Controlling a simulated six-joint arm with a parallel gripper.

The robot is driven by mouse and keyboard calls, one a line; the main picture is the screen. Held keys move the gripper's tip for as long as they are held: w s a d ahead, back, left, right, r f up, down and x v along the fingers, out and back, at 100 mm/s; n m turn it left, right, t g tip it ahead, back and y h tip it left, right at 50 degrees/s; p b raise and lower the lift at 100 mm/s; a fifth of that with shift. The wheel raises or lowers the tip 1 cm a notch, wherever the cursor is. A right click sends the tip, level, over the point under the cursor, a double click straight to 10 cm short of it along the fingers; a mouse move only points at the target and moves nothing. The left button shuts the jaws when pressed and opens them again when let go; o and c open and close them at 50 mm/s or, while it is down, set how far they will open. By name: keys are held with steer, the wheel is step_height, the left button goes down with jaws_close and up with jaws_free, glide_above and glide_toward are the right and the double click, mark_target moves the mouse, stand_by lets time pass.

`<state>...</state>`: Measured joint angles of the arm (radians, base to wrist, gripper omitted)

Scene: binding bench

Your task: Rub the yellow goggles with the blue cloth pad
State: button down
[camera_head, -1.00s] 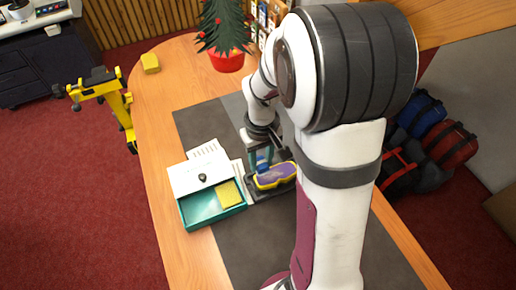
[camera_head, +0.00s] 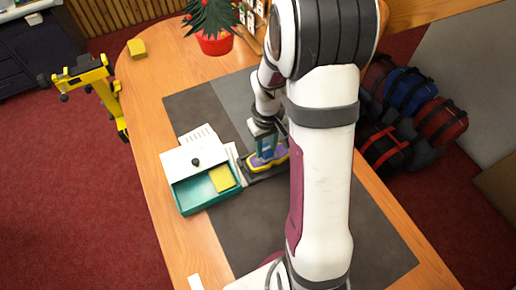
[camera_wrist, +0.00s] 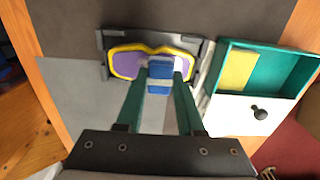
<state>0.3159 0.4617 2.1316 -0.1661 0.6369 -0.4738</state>
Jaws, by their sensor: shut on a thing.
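The yellow goggles (camera_wrist: 126,62) with purple lenses lie in a dark holder (camera_wrist: 105,40) on the bench mat. They also show in the head view (camera_head: 256,164), partly hidden by my gripper and arm. My gripper (camera_wrist: 160,70) is shut on the blue cloth pad (camera_wrist: 159,80), which sits between its green fingers. In the wrist view the pad overlaps the middle of the goggles, over the nose bridge. It appears to be at or just above them; contact cannot be told for certain.
A white and teal box (camera_head: 190,205) with an open drawer stands left of the goggles, with a yellow block (camera_head: 222,178) in it. A potted tree (camera_head: 214,42) and another yellow block (camera_head: 136,47) are at the back. The mat's front is clear.

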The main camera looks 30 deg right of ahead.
steer(key=shift+d, duration=1.6)
steer(key=shift+a, duration=3.2)
steer(key=shift+a+r, duration=0.15)
step_height(320, 180, up, 6)
